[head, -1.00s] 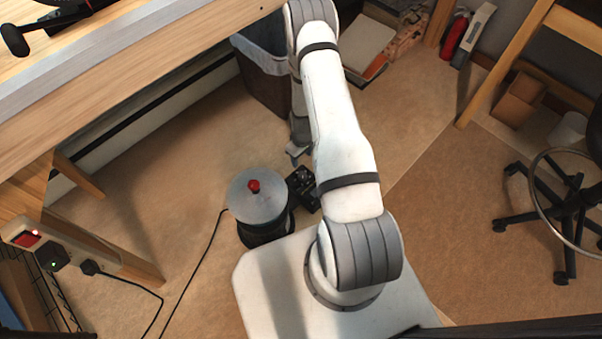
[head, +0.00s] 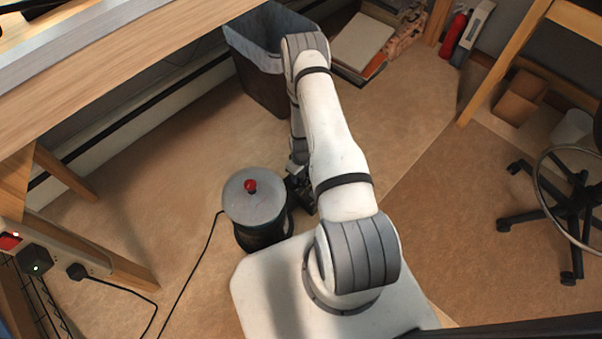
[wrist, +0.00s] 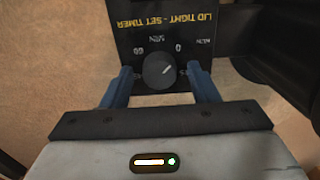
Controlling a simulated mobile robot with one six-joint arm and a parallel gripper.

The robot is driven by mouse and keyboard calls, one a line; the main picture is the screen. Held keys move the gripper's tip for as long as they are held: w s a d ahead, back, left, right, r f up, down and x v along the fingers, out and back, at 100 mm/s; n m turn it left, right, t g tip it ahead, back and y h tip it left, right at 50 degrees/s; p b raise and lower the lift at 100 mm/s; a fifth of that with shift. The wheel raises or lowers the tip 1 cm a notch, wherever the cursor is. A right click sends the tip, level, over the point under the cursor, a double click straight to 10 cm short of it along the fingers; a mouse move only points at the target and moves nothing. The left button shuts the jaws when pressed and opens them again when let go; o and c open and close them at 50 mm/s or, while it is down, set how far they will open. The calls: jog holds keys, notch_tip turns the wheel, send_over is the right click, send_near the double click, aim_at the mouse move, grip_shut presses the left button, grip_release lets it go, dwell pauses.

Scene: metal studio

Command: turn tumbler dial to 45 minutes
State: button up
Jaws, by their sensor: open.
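The tumbler (head: 255,208) is a round drum with a grey metal lid and a red knob, on the floor beside my base. Its black panel (wrist: 206,28) fills the upper wrist view, with upside-down yellow lettering "LID TIGHT - SET TIMER". The round dark dial (wrist: 158,72) is on this panel, its pale pointer line angled to the upper right in the picture. An upside-down 60 is printed at left and a 0 at right. My gripper (wrist: 160,76) is open, with one blue finger on each side of the dial and visible gaps between.
A wooden desk (head: 140,55) overhangs the left side. A lined bin (head: 262,65) stands behind my arm. A black cable (head: 190,272) runs from the tumbler across the floor. A wheeled stool (head: 570,210) is at right; the floor between is clear.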

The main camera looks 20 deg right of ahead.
jog(key=c, duration=1)
jog(key=shift+o, duration=0.2)
jog(key=shift+m, duration=0.3)
